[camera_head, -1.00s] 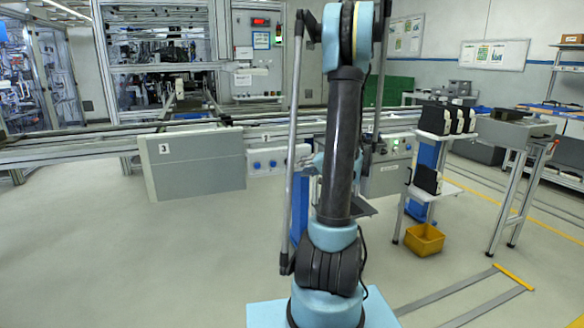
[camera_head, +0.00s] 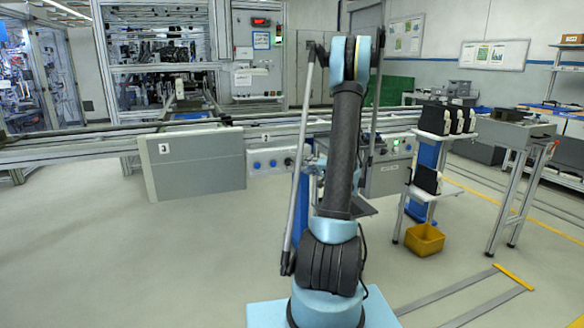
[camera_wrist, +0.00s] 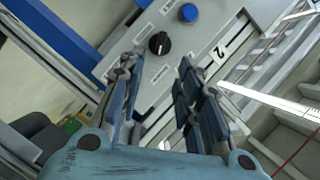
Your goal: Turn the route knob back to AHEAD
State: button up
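The black route knob (camera_wrist: 159,43) sits on a light grey panel (camera_wrist: 150,88) in the wrist view, with a pale pointer mark; the small labels beside it are too blurred to read. A blue button (camera_wrist: 188,13) is up and right of it. My gripper (camera_wrist: 161,64) is open, its two fingers apart and nothing between them. The knob shows just beyond the gap between the fingertips, apparently not touched. In the head view a panel with blue buttons (camera_head: 256,163) and a dark knob (camera_head: 288,161) shows left of my arm, which largely hides my gripper there.
Right of my arm stand a shelf stand with black items (camera_head: 437,133), a yellow bin (camera_head: 424,240) and a grey bench (camera_head: 508,130). The left floor is clear.

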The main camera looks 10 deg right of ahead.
aim_at(289, 163)
jog(key=x, duration=1.1)
grip_shut()
